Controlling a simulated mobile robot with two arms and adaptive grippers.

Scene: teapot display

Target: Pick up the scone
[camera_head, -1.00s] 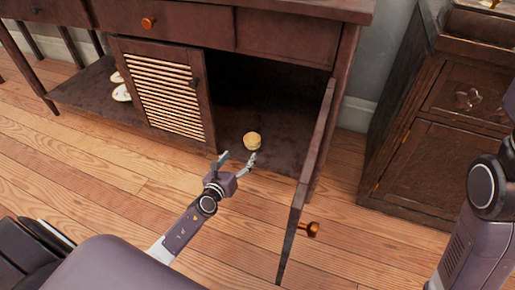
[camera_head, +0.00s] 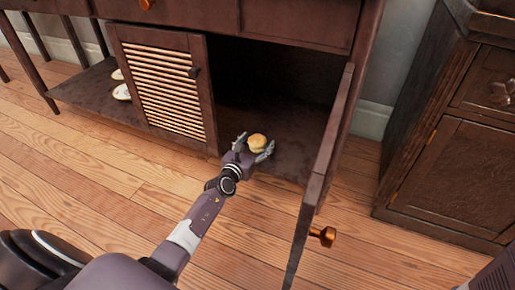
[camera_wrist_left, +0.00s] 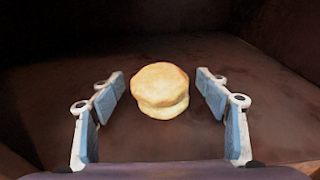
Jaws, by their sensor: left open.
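The scone (camera_head: 257,141) is small, round and golden, and sits on the floor of the open dark wooden cabinet. In the left wrist view the scone (camera_wrist_left: 160,90) lies midway between the fingertips, with dark gaps on both sides. My left gripper (camera_head: 254,146) is open around the scone, its fingers to either side and apart from it. In the left wrist view the open left gripper (camera_wrist_left: 160,92) shows both fingers with pale blue pads. My right gripper is not in view.
The open cabinet door (camera_head: 325,165) with a copper knob (camera_head: 323,236) stands just right of my left arm. A closed louvered door (camera_head: 165,85) is on the left. Another dark cabinet (camera_head: 460,165) stands at the right. The wooden floor in front is clear.

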